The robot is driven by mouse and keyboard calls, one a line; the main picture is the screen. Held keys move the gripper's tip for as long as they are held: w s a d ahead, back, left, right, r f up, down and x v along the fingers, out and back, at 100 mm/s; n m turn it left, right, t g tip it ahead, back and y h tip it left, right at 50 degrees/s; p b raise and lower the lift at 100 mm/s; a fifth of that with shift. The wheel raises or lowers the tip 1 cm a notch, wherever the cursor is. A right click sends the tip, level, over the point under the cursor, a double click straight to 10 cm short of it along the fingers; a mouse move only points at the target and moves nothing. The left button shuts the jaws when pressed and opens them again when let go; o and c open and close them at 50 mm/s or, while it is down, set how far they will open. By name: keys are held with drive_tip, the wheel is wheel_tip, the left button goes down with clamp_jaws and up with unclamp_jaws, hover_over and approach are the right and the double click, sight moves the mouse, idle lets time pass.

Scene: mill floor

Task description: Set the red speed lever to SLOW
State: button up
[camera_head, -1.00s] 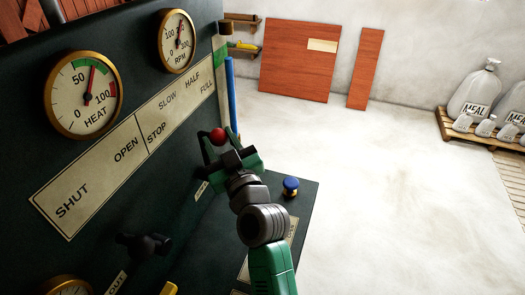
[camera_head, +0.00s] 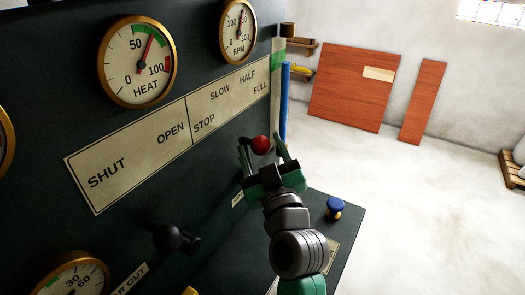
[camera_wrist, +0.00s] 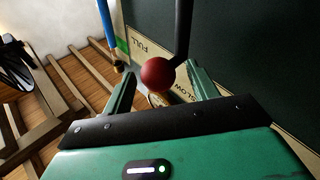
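The red knob (camera_head: 260,145) of the speed lever shows in front of the dark panel, below the plate (camera_head: 231,98) marked STOP, SLOW, HALF and FULL. In the wrist view the red knob (camera_wrist: 157,73) sits at the end of a dark rod (camera_wrist: 183,28), with FULL and SLOW lettering behind it. Which mark the lever stands at I cannot tell. My gripper (camera_head: 264,150) is open, its green fingers on either side of the knob. In the wrist view my gripper (camera_wrist: 161,85) shows gaps beside the knob; no grip is seen.
A black handle (camera_head: 172,238) sticks out at lower left, under the SHUT/OPEN plate (camera_head: 128,162). A blue-topped knob (camera_head: 334,208) stands on the ledge at right. A blue upright pipe (camera_head: 284,102) is behind my gripper.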

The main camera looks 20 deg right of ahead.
drive_tip(key=v, duration=0.7)
drive_tip(key=shift+s, duration=0.4)
drive_tip(key=shift+f, duration=0.1)
drive_tip(key=s+a+r+m+t+y, duration=0.1)
drive_tip(key=s+a+r+t, duration=0.1)
drive_tip(key=s+a+r, duration=0.8)
drive_tip(key=s+a+r+m+t+y, duration=0.1)
drive_tip(key=s+a+r, duration=0.4)
drive_tip(key=a+r, duration=0.5)
wheel_tip(320, 180, up, 40)
drive_tip(key=d+p, duration=0.1)
drive_tip(key=p, duration=3.7)
drive_tip(key=shift+d+r+m+p, duration=0.25)
drive_tip(key=shift+d+m+p, duration=0.05)
drive_tip(key=shift+d+m, duration=0.1)
drive_tip(key=shift+s, duration=0.15)
